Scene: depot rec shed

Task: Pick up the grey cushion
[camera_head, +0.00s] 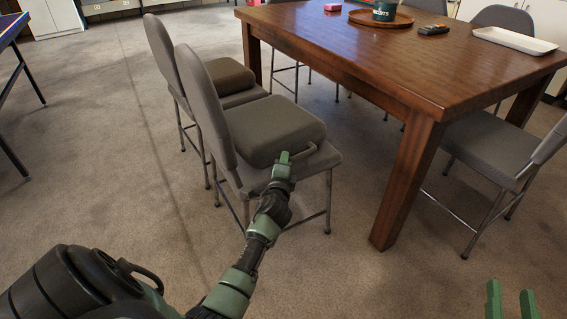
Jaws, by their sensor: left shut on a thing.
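A grey cushion (272,128) lies on the seat of the nearer grey folding chair (208,98). A thin handle loop shows at its front right side. My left gripper (285,158) is at that side of the cushion and shut on its handle. The fingers hide part of the grip. The cushion appears to rest on the seat. My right gripper (510,303) is at the bottom right corner, with its two fingers apart and nothing between them. A second, similar cushion (228,75) lies on the chair behind.
A wooden table (390,55) stands right of the chairs, its thick leg (408,180) close by. It bears a white tray (515,40), a round tray (372,20) and a dark remote (434,29). Another folding chair (490,150) is at right. Carpet (110,160) is clear at left.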

